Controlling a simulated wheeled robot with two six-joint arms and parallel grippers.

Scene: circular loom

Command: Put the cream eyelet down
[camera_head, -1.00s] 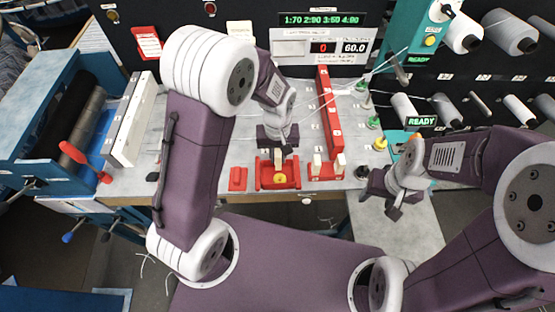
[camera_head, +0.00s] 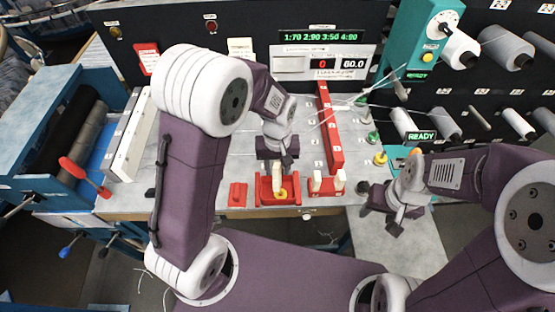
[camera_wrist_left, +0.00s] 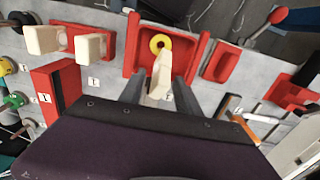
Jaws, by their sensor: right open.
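The cream eyelet (camera_head: 278,184) is in the red tray (camera_head: 261,196) beside a yellow ring (camera_head: 282,194). My left gripper (camera_head: 276,160) is just above it. In the left wrist view the eyelet (camera_wrist_left: 161,72) appears tilted, with the yellow ring (camera_wrist_left: 160,43) beyond its tip. The fingers of my left gripper (camera_wrist_left: 160,88) stand apart on either side of it, with grey table showing between them. Whether the eyelet's hidden end touches anything, I cannot tell. My right gripper (camera_head: 394,215) is open and empty, right of the trays.
A red holder (camera_head: 327,190) with two cream pieces stands right of the tray.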

